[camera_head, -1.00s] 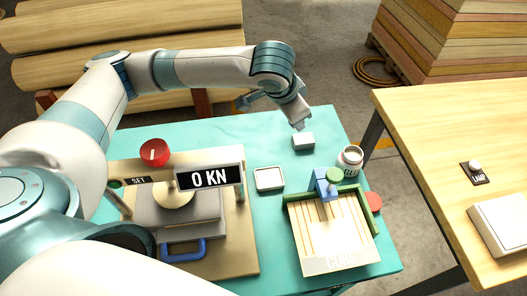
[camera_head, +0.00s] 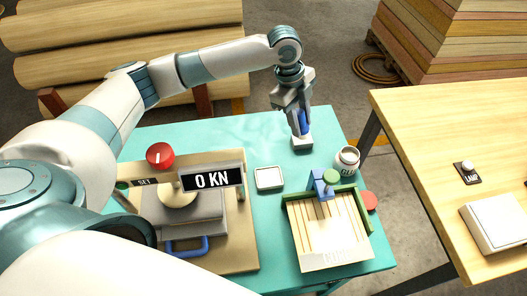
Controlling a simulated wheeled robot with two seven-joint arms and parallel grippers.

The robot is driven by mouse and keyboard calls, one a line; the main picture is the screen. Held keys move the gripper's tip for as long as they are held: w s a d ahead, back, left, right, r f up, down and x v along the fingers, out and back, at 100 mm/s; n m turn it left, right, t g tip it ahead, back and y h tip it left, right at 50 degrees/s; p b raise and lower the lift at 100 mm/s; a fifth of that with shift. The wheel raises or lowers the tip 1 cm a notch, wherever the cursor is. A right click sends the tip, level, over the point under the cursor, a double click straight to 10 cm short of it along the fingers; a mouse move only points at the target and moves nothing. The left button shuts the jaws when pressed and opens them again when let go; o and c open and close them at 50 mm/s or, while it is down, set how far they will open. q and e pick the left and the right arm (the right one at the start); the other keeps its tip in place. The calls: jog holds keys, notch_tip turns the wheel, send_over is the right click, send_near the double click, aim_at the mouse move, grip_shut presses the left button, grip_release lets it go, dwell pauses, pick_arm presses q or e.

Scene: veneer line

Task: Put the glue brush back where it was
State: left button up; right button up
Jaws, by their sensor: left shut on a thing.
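My left gripper (camera_head: 300,128) points down at the back right of the turquoise table. It is shut on a blue upright piece (camera_head: 304,122), which looks like the handle of the glue brush; the fingers cover part of it. A small white block (camera_head: 302,144) is directly under the gripper. I cannot tell whether the brush's lower end is in the block or just above it. The glue pot (camera_head: 347,160), a white jar with an open top, stands to the right and nearer. My right gripper is not in view.
A press with a "0 KN" display (camera_head: 212,180) and red knob (camera_head: 160,155) stands on the left. A white square tray (camera_head: 269,178) lies mid-table. A slatted wooden fixture (camera_head: 328,235) with a blue clamp (camera_head: 320,183) is at front right. A wooden table (camera_head: 440,130) is further right.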

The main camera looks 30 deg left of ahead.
aim_at(302, 129)
pick_arm(q)
jog(key=m, duration=0.2)
jog(key=m+g+p, duration=0.1)
jog(key=m, duration=0.1)
jog(key=shift+w+d+f+y, duration=0.2)
jog(key=shift+w+f+y, duration=0.2)
jog(key=m, duration=0.1)
jog(key=m+p, duration=0.1)
jog(key=m, duration=0.1)
jog(key=f+m+y, duration=0.1)
jog(key=shift+w+f, duration=0.1)
jog(key=shift+w, duration=0.15)
jog(key=m, duration=0.2)
jog(key=f+m+p, duration=0.1)
jog(key=m, duration=0.1)
jog(key=shift+w+f+m+y+p, duration=0.2)
jog(key=shift+m+y+p, duration=0.1)
jog(key=shift+y, duration=0.1)
jog(key=shift+w+f+m+p, duration=0.1)
jog(key=shift+f+m+p, duration=0.15)
jog(key=shift+m, duration=0.6)
jog(key=shift+w+f+m+p, duration=0.15)
jog(key=shift+f+m, duration=0.2)
jog(key=shift+m, duration=0.5)
jog(key=shift+s, duration=0.1)
